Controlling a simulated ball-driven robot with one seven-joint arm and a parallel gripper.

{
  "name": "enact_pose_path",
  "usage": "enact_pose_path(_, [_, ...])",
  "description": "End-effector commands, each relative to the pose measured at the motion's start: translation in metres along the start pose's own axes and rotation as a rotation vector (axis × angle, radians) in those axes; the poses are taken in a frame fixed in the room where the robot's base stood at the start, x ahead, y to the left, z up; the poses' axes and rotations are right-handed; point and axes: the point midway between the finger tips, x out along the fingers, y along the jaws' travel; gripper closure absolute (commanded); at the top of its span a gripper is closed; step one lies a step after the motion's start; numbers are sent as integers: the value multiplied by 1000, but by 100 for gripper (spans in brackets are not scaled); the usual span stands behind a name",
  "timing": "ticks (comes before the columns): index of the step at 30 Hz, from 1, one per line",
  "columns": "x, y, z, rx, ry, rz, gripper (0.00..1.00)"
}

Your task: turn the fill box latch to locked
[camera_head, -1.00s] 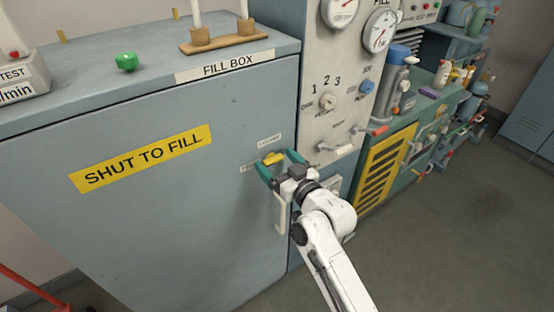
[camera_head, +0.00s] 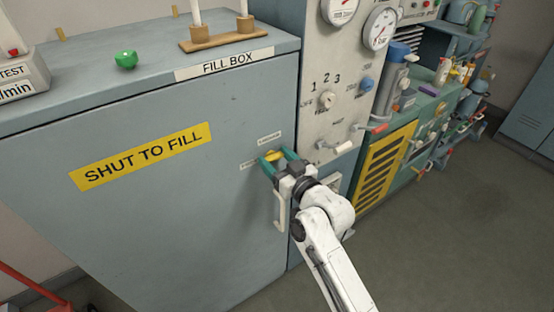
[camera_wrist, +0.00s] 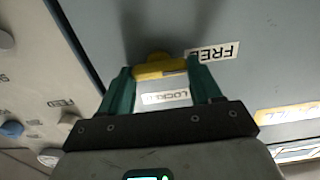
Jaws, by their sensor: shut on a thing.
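The fill box latch (camera_head: 273,155) is a small yellow handle near the right edge of the grey-blue fill box door (camera_head: 170,220). My gripper (camera_head: 275,157) has its green fingers shut on it. In the wrist view the latch (camera_wrist: 160,69) lies crosswise between the two fingertips, with its rounded hub behind the bar. A FREE label (camera_wrist: 212,52) is beside it to the right, and a LOCKED label (camera_wrist: 166,97) is seen between the fingers. In the head view the fingers partly cover the latch.
A pale door handle (camera_head: 280,213) stands just below my gripper. To the right is a panel with knobs (camera_head: 327,101) and gauges (camera_head: 381,28). A red-tipped lever (camera_head: 377,128) sticks out there. Open floor (camera_head: 460,220) lies to the right.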

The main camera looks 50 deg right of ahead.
Motion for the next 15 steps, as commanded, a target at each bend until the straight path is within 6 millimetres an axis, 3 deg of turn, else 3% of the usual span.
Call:
enact_pose_path(8, [0, 0, -1, 49, 0, 0, 67])
enact_pose_path(15, [0, 1, -1, 200, -1, -1, 67])
